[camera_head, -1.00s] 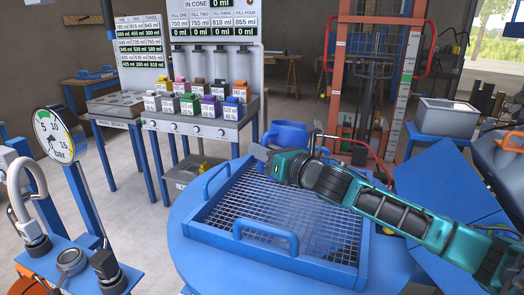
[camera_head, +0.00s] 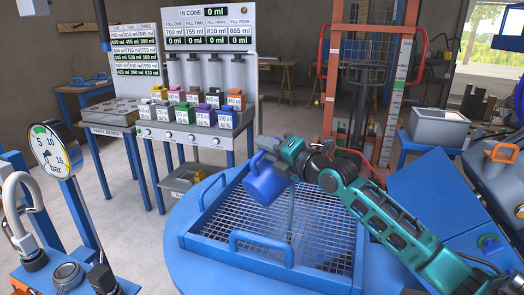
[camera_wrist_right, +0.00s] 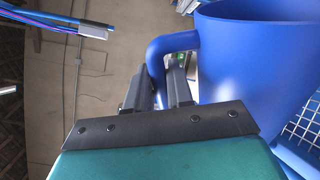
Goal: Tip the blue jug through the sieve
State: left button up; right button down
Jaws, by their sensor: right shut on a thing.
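The blue jug (camera_head: 266,182) hangs tilted above the sieve (camera_head: 222,252), a blue square frame with wire mesh and side handles. My right gripper (camera_head: 272,144) is shut on the jug's handle. In the right wrist view the jug's wall (camera_wrist_right: 255,70) fills the right side and the gripper's fingers (camera_wrist_right: 167,88) close around the handle. A thin pale vertical streak (camera_head: 291,212), which looks like liquid, runs from near the jug's lower right end to the mesh. The jug's inside is hidden. My left gripper is not in view.
The sieve sits on a round blue top (camera_head: 192,272). A bench with several small coloured containers (camera_head: 185,130) and a display board (camera_head: 215,40) stands behind at left. A pressure gauge (camera_head: 55,150) is at front left. A grey bin (camera_head: 438,127) stands at back right.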

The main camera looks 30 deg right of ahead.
jog(key=shift+w+d+f+m+b, duration=0.1)
jog(key=shift+d+f+m+b, duration=0.15)
jog(key=shift+d+m+b, duration=0.2)
jog(key=shift+w+d+f+m+b, duration=0.1)
jog(key=shift+d+f+m+b, duration=0.2)
jog(key=shift+d+m, duration=0.2)
jog(key=shift+w+d+f+m+b, duration=0.15)
jog(key=shift+d+f+m+b, duration=0.2)
jog(key=shift+d+m+b, duration=0.45)
jog(key=shift+d+f+m+b, duration=0.1)
jog(key=shift+d+m+b, duration=0.25)
jog(key=shift+b, duration=0.3)
jog(key=shift+w+d+b, duration=0.1)
jog(key=shift+d+b, duration=0.2)
jog(key=shift+r, duration=0.3)
jog(key=shift+r+p, duration=1.55)
jog(key=shift+r, duration=0.35)
